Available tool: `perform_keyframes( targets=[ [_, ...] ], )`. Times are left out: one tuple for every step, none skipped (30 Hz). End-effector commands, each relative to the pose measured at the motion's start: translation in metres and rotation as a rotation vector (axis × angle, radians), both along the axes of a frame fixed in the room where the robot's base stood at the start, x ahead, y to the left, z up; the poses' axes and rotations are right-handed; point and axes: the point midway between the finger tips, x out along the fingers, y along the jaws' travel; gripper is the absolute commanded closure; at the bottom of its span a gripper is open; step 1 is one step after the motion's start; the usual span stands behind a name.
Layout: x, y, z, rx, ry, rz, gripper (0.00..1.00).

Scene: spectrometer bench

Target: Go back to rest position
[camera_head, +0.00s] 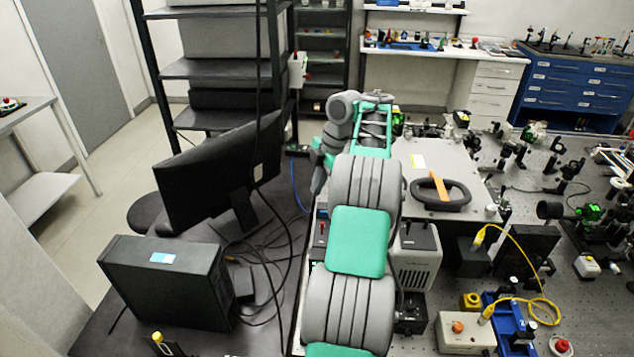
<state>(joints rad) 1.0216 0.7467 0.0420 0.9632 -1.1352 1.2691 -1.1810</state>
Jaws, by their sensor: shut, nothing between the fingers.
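My grey and green arm stretches up the middle of the view and bends at the far end. My gripper (318,182) hangs from the bent end, pointing down, between the monitor and the optical bench. Its fingers look like one narrow grey shape, shut with nothing seen in them. Part of its upper side is hidden by my own arm links.
A black monitor (218,172) stands close left of my gripper, with a computer tower (168,281) in front. Loose cables (262,240) lie between. At right, a grey box with a black handle (440,194) and several optical mounts crowd the bench. Black shelving (212,68) stands behind.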

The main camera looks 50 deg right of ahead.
Motion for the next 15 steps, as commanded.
perform_keyframes(
  targets=[
    [0.000,0.000,0.000,0.000,0.000,0.000,1.00],
    [0.000,0.000,0.000,0.000,0.000,0.000,1.00],
    [0.000,0.000,0.000,0.000,0.000,0.000,1.00],
    [0.000,0.000,0.000,0.000,0.000,0.000,1.00],
    [0.000,0.000,0.000,0.000,0.000,0.000,1.00],
    [0.000,0.001,0.000,0.001,0.001,-0.004,1.00],
    [0.001,0.003,0.001,0.004,0.004,-0.012,1.00],
    [0.002,0.008,0.002,0.011,0.011,-0.032,1.00],
    [0.005,0.018,0.004,0.028,0.029,-0.077,1.00],
    [0.007,0.030,0.006,0.045,0.049,-0.124,1.00],
    [0.009,0.045,0.008,0.066,0.075,-0.188,1.00],
    [0.011,0.069,0.011,0.098,0.121,-0.293,1.00],
    [0.012,0.089,0.013,0.121,0.161,-0.381,1.00],
    [0.011,0.110,0.015,0.142,0.204,-0.476,1.00],
    [0.007,0.137,0.016,0.164,0.261,-0.600,1.00]
  ],
)
